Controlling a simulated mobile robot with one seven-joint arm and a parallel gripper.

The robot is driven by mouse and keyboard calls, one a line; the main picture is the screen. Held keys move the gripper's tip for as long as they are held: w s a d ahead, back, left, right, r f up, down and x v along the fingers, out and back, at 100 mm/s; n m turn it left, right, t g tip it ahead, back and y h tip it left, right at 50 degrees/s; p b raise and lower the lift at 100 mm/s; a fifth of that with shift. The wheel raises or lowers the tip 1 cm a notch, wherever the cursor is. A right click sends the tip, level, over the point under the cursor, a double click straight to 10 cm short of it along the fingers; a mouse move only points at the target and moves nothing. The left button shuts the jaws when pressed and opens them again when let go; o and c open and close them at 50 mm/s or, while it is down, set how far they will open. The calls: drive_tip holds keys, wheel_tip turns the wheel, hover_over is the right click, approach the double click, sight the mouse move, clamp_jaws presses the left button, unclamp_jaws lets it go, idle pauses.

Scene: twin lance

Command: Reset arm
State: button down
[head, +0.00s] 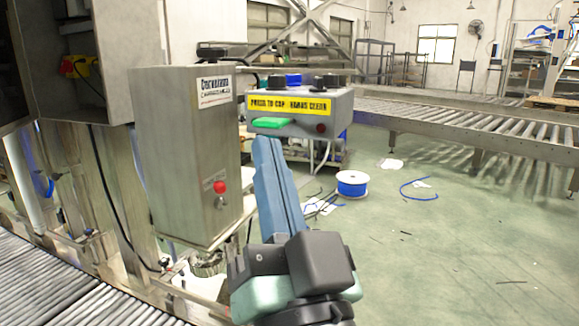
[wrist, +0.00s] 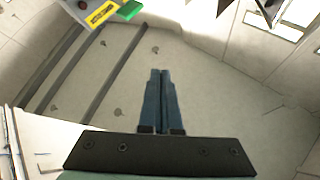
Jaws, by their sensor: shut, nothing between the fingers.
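My gripper (head: 265,142) reaches up and forward in the head view, its two long blue fingers closed together. In the wrist view the fingers (wrist: 160,72) lie side by side with nothing between them. In the head view the fingertips appear just below a grey control box (head: 337,112). The box has a yellow label, a green bar-like button (head: 272,123) and a dark red knob on its front. The box also shows at the top of the wrist view (wrist: 87,15), apart from the fingertips. I cannot tell the exact gap between them.
A tall metal cabinet (head: 185,150) with a red button stands left of my gripper. A roller conveyor (head: 70,285) runs at lower left, another (head: 460,115) at back right. A blue cable spool (head: 352,184) and scraps lie on the green floor, which is mostly open at right.

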drive_tip(key=s+d+r+n+t+h+p, duration=0.1)
drive_tip(key=s+r+t+h, duration=0.15)
drive_tip(key=r, duration=0.45)
drive_tip(key=s+d+r+n+t+h+p, duration=0.1)
drive_tip(key=s+r+h, duration=0.25)
drive_tip(key=r, duration=0.35)
wheel_tip(320, 180, up, 30)
drive_tip(key=p, duration=3)
drive_tip(key=shift+w+a, duration=0.15)
